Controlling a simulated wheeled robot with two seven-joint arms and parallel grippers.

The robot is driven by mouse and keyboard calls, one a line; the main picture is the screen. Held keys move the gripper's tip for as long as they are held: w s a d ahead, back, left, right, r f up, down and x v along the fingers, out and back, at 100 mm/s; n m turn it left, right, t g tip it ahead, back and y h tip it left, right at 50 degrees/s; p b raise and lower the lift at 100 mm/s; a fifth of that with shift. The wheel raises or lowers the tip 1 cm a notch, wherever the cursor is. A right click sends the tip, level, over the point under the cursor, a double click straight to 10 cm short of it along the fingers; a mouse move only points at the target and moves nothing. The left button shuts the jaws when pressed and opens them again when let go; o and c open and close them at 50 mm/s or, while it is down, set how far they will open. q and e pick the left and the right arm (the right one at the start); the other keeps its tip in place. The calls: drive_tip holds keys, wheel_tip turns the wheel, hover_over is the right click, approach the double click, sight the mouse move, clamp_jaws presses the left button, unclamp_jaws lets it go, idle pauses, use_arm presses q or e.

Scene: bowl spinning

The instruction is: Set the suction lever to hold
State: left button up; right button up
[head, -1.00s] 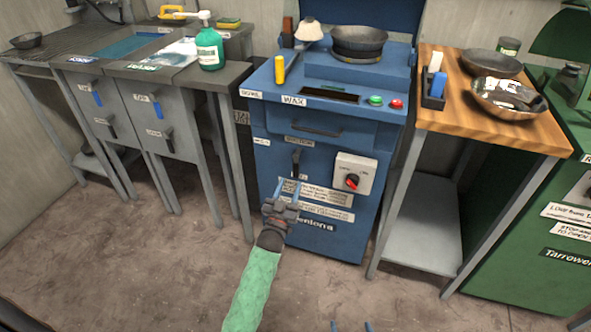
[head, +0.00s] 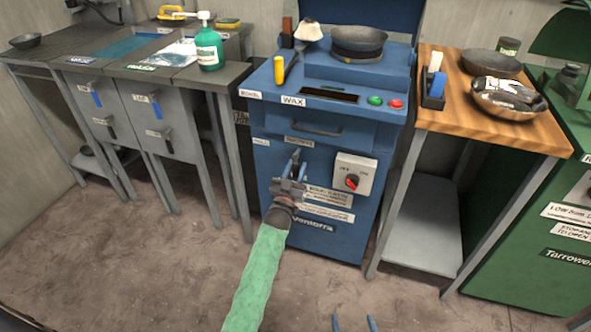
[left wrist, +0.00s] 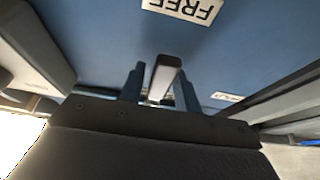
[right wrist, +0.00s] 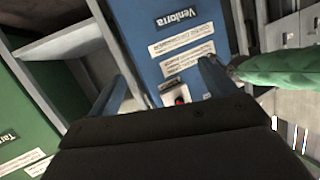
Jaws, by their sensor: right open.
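The suction lever shows in the left wrist view (left wrist: 165,78) as a dark bar with a pale face, on the blue front panel of the wax machine (head: 275,215). My left gripper (head: 295,163) is at the lever, with its fingers on either side of it. In the left wrist view (left wrist: 160,88) a gap shows between the lever and the left-hand finger, so the jaws look open around it. A FREE label (left wrist: 183,8) appears upside down beyond the lever. The gripper partly hides the lever in the head view. My right gripper (head: 353,323) is open and empty, low in front of the machine.
A white switch box with a red knob (head: 352,182) sits right of the lever. A drawer handle (head: 317,129) is above. A wooden-topped table (head: 450,108) stands right and a grey bench (head: 160,72) left. The floor in front is clear.

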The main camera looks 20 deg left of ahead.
use_arm(q)
clamp_jaws()
